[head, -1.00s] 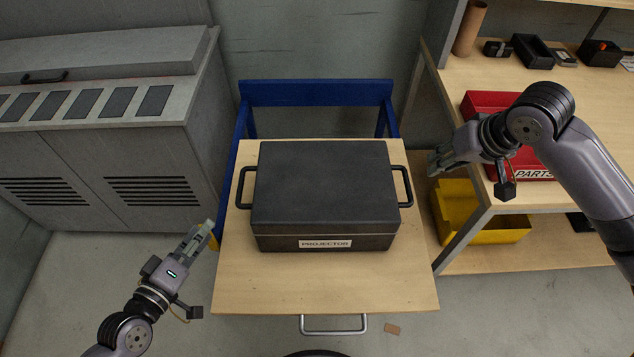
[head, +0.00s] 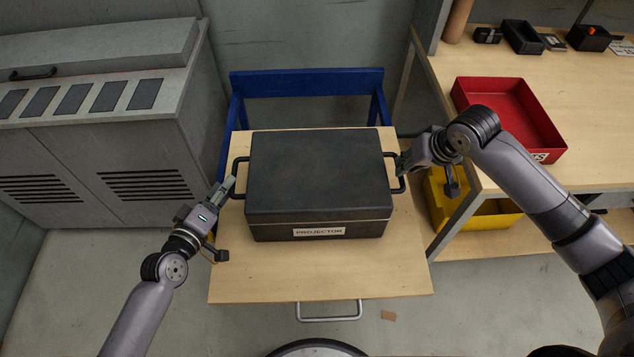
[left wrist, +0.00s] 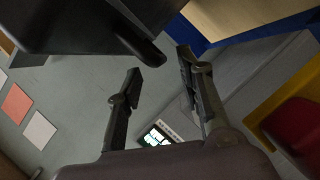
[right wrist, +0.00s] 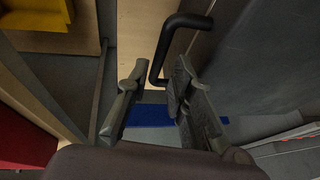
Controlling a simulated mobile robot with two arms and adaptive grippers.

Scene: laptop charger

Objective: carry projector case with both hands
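The dark projector case (head: 320,175) lies flat on a wooden cart top, with a PROJECTOR label on its front and a black handle on each side. My left gripper (head: 229,186) is at the left handle (head: 238,165). In the left wrist view its fingers (left wrist: 158,72) are spread, with the dark handle (left wrist: 148,50) just beyond and between the tips. My right gripper (head: 402,164) is at the right handle (head: 400,186). In the right wrist view its fingers (right wrist: 157,78) are spread with part of the handle (right wrist: 161,55) between them. I cannot tell whether either touches.
The cart (head: 310,277) has a blue frame (head: 305,84) behind and a metal pull in front. A grey cabinet (head: 100,155) stands left. At right, a workbench (head: 555,100) holds a red bin (head: 500,90), with a yellow bin (head: 480,222) below.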

